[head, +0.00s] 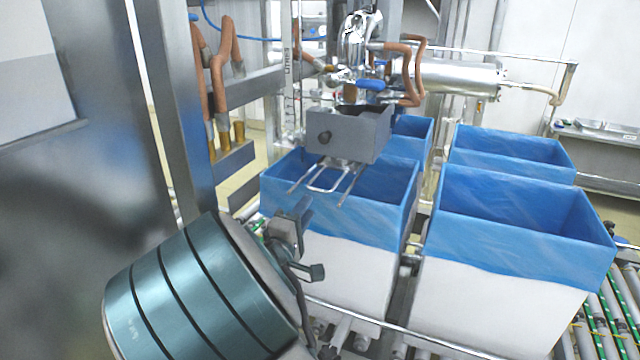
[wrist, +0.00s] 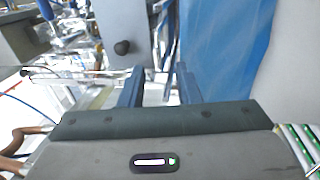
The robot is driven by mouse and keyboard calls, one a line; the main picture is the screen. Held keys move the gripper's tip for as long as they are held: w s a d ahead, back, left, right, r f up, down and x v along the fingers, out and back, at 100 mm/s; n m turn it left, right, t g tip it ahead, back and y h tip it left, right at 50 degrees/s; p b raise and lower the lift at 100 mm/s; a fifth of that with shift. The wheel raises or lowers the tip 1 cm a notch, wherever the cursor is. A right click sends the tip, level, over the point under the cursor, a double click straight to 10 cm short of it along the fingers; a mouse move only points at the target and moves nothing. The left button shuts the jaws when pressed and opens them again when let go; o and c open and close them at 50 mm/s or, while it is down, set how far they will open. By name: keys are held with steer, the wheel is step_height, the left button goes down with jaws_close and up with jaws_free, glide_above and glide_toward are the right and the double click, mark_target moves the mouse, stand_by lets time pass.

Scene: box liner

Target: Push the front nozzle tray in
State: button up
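The front nozzle tray appears to be the grey metal box (head: 357,140) with a dark round knob (head: 324,137) on its face. It sits above the front left lined box in the head view, with thin metal rails (head: 325,178) sticking out below it. In the wrist view the grey box (wrist: 112,20) and its knob (wrist: 122,47) are at the upper left, ahead of my fingers. My gripper (head: 304,240) is lower left of the tray in the head view and apart from it. Its two blue fingers (wrist: 160,72) are spread with nothing held between them.
A white box with a blue liner (head: 345,262) stands under the tray, close to my gripper. Another lined box (head: 510,290) stands to its right, with more behind. A steel post (head: 178,110) and orange hoses (head: 220,55) are at the left. Rollers (head: 605,300) run at the right.

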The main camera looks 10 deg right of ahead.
steer(key=p+x, duration=0.1)
steer(key=x, duration=0.9)
steer(key=shift+s+d, duration=0.2)
steer(key=shift+r, duration=0.1)
